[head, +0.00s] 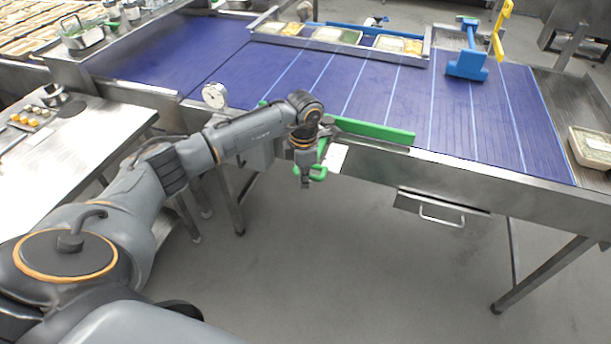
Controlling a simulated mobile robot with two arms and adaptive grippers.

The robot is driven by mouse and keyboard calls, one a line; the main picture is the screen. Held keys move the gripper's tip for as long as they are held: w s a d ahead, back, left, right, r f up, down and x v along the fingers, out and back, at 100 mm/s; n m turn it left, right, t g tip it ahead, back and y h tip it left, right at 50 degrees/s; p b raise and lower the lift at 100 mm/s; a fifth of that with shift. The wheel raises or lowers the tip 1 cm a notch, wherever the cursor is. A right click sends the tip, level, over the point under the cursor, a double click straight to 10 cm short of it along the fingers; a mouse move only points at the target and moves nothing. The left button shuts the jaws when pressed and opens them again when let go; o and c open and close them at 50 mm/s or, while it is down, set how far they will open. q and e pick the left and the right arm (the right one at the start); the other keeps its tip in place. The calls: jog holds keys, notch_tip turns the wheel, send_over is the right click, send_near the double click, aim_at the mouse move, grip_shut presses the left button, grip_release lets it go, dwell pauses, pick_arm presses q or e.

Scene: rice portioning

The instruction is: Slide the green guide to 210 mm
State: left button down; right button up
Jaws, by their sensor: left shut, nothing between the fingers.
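The green guide (375,131) is a long bar lying along the near edge of the blue belt table. A green handle (319,173) hangs below it, in front of the table's side. My left gripper (305,184) points down beside this handle, at its left. It is shut and empty; I cannot tell whether it touches the handle. My left arm hides part of the guide's left side. A white plate (336,158) sits just right of the handle; any scale marks are too small to read. My right gripper is out of view.
The blue belt (400,100) has pale cross lines. A round dial (214,96) stands at the near edge, left of the guide. A metal rack (342,47) with food trays and a blue stand (467,65) are at the back. A drawer (442,207) hangs below the table.

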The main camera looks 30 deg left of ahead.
pick_arm(q)
jog(key=shift+w+a+b, duration=0.25)
jog(key=shift+w+b, duration=0.7)
jog(key=shift+w, duration=0.1)
dwell(0.7)
jog(key=s+r+p, duration=0.3)
jog(key=r+p, duration=0.3)
jog(key=r, duration=0.2)
jog(key=shift+d+p, duration=0.3)
jog(key=shift+d, duration=0.05)
dwell(0.6)
dwell(0.3)
